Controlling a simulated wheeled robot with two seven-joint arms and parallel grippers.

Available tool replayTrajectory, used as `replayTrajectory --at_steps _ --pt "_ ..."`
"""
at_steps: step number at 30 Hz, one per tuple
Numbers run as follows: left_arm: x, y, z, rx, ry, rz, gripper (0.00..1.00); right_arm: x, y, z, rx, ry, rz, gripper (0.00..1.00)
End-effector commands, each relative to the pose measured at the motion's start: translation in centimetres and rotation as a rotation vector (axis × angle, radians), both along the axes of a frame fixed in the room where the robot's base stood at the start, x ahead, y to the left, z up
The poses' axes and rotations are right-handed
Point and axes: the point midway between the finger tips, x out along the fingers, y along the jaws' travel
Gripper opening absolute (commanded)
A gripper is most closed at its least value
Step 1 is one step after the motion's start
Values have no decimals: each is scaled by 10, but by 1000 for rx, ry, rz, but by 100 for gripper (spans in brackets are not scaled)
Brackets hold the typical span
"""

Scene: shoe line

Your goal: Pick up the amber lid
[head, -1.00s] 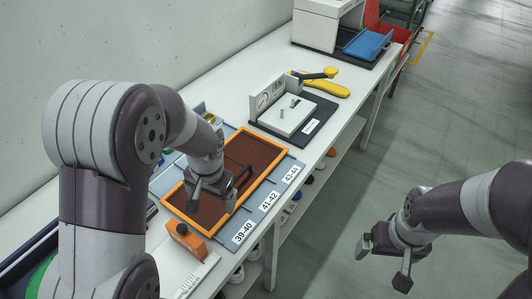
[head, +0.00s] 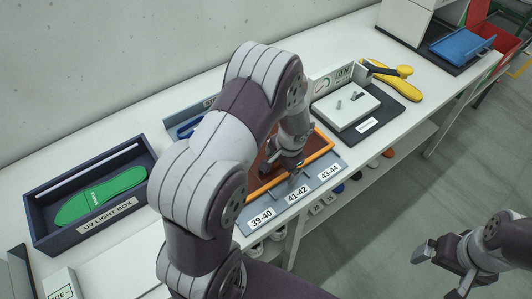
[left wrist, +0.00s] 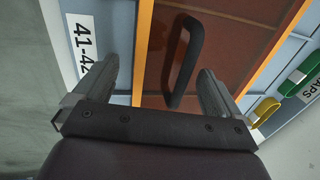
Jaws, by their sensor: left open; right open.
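The amber lid (head: 318,148) is a brown see-through panel with an orange frame and lies on the grey size tray (head: 330,173). My left arm hides much of it in the head view. My left gripper (head: 289,170) is open, over the lid. In the left wrist view the lid (left wrist: 230,45) fills the middle, and its dark bar handle (left wrist: 186,60) shows between the open fingers (left wrist: 158,72), closer to the right one. I cannot tell how far above the handle the fingers are. My right gripper (head: 442,268) is open and empty, out over the floor.
A dark UV light box (head: 42,222) holding a green insole (head: 98,196) stands at the left. A blue tray (head: 462,46) lies farther back. Green and yellow loops (left wrist: 266,110) show beside the lid.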

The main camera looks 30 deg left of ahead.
Motion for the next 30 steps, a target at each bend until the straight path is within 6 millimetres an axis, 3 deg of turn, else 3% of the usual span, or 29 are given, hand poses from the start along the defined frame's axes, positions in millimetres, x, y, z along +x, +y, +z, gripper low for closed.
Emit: replayTrajectory --at_steps 3,9,11,18,19,30 --pt "1 3 -12 0 0 1 98 0 0 0 0 1 0 100" --pt "1 3 -14 0 -1 1 98 0 0 0 0 1 0 100" --pt "1 3 -13 0 -1 1 82 0 0 0 0 1 0 100" --pt "1 3 -14 0 0 1 4 0 0 0 0 1 0 100" --pt "1 3 -14 0 0 1 0 0 0 0 0 1 0 100" --pt "2 3 -7 0 -2 3 0 0 0 -1 0 1 0 100"
